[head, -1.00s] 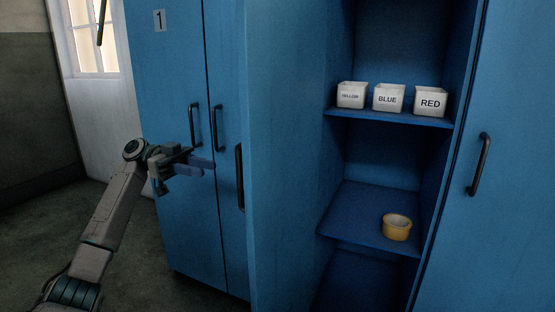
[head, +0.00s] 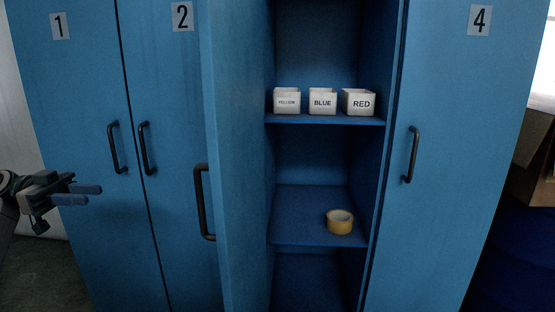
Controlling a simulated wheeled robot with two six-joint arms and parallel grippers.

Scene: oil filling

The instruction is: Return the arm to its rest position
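My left gripper (head: 94,194) is at the left edge of the head view, in front of the locker door marked 1 (head: 70,100). Its two blue fingers point right and stand apart with a narrow gap, and nothing shows between them. It is clear of the door handles. Most of my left arm is cut off by the frame's left edge. My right gripper does not show.
An open locker door (head: 236,150) juts out at centre. Inside, the upper shelf (head: 325,120) holds white bins labelled yellow (head: 287,106), blue (head: 322,107) and red (head: 358,108). Brown boxes (head: 530,160) stand at far right.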

